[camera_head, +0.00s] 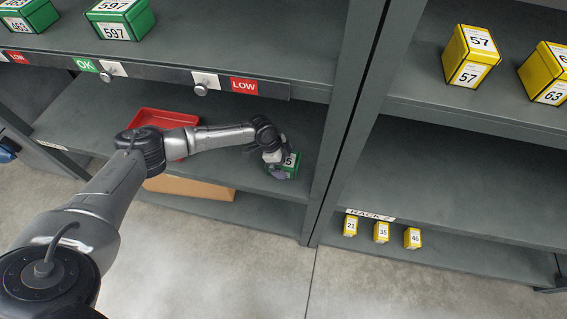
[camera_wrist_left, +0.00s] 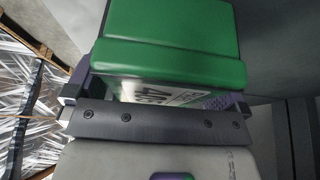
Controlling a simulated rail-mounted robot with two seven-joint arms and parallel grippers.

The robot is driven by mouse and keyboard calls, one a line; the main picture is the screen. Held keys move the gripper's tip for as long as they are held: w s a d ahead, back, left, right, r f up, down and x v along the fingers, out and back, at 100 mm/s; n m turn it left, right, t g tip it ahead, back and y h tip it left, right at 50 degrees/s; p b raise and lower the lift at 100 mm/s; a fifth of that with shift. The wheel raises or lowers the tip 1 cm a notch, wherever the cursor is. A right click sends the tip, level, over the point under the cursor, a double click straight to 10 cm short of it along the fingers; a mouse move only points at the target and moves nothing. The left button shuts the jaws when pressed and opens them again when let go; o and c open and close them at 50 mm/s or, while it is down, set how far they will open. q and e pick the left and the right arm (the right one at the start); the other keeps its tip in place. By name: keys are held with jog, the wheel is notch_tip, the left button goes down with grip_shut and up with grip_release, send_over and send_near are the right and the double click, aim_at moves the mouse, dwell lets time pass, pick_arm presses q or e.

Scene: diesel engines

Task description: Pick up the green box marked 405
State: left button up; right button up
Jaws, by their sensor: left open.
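A green box (camera_head: 293,171) with a white label sits on the middle shelf of the left rack, near the upright post. The open fingers of the left gripper (camera_wrist_left: 158,92) stand on either side of the box. I cannot tell whether they touch it. My right gripper is not in view.
A red tray (camera_head: 165,117) stands on the same shelf behind my arm, with a cardboard box (camera_head: 190,188) below. Green boxes (camera_head: 121,20) are on the shelf above. Yellow boxes (camera_head: 470,56) stand on the right rack. The rack post (camera_head: 345,120) is close to the right of the gripper.

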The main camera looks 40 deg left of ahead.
pick_arm(q)
jog(key=shift+f, duration=0.2)
dwell(0.3)
jog(key=c, duration=1)
